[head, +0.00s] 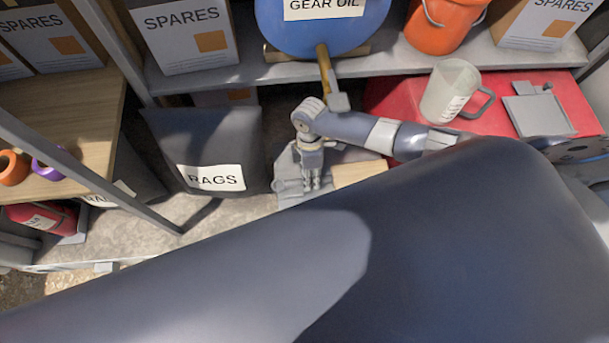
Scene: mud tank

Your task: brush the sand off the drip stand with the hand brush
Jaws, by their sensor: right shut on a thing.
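My right gripper (314,184) points down over a grey stand (289,181) on the floor, which I take for the drip stand. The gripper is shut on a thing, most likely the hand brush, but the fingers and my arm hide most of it. A tan block (360,173) shows just right of the fingers; I cannot tell whether it is part of the brush. The stand's lower part is hidden, and I cannot make out sand on it. My left gripper is not in view.
A blue gear oil drum (322,25) with a brass tap (325,66) lies above on a grey shelf. A dark rags bin (208,150) stands left of the gripper. A clear jug (450,89) stands on a red surface (393,92) at right. My large dark link covers the foreground.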

